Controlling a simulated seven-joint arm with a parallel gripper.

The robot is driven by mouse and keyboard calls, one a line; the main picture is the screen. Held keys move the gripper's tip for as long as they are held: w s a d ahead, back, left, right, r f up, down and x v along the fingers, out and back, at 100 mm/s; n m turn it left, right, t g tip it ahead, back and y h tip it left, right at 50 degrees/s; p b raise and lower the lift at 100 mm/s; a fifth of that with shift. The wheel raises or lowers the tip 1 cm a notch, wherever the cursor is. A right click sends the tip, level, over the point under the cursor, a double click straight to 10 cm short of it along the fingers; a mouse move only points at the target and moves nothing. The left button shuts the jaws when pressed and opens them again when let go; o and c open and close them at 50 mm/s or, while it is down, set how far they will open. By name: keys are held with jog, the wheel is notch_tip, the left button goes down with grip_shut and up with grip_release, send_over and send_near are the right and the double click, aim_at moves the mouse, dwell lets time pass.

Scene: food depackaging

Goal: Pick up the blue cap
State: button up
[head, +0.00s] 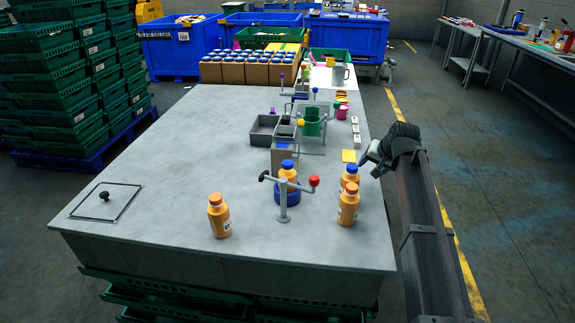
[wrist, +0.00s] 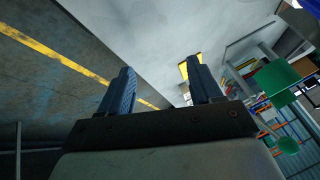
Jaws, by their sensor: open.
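One blue cap (head: 287,164) is on an orange bottle (head: 289,175) that stands upright in a blue holder (head: 287,194) near the table's front middle. Another blue cap (head: 352,168) is on an orange bottle (head: 346,180) to the right, partly hidden behind an orange-capped bottle (head: 348,208). My gripper (head: 366,164) is at the table's right edge, just right of the right-hand blue cap in the picture. In the wrist view my gripper (wrist: 160,75) has its two blue fingers apart with nothing between them. No blue cap shows clearly in the wrist view.
A stand with a red-knobbed bar (head: 290,184) is in front of the holder. Another orange-capped bottle (head: 219,217) stands at left front. A yellow square (head: 349,156) lies near my gripper. A green container (head: 313,122) stands farther back. The table's left half is mostly clear.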

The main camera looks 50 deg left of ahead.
jog(key=s+a+r+n+g+h, duration=0.1)
jog(key=s+a+r+n, duration=0.1)
jog(key=s+a+r, duration=0.35)
jog(key=s+a+r+n+g+h, duration=0.1)
jog(key=s+a+r+n, duration=0.1)
jog(key=s+r, duration=0.55)
jog(key=n+h, duration=0.3)
send_near(287, 163)
notch_tip(287, 163, down, 2)
jog(key=shift+d+f, duration=0.1)
jog(key=shift+w+a+f, duration=0.1)
jog(key=shift+a+f, duration=0.05)
jog(key=shift+f, duration=0.85)
jog(key=shift+w+a+f, duration=0.1)
jog(key=shift+a+f, duration=0.05)
jog(key=shift+f, duration=0.85)
jog(key=shift+w+a+f, duration=0.1)
jog(key=shift+a+f, duration=0.1)
jog(key=shift+f, duration=0.8)
jog(key=shift+c, duration=0.2)
jog(key=c, duration=1.1)
jog(key=shift+r, duration=0.1)
notch_tip(287, 163, up, 10)
jog(key=shift+f, duration=0.1)
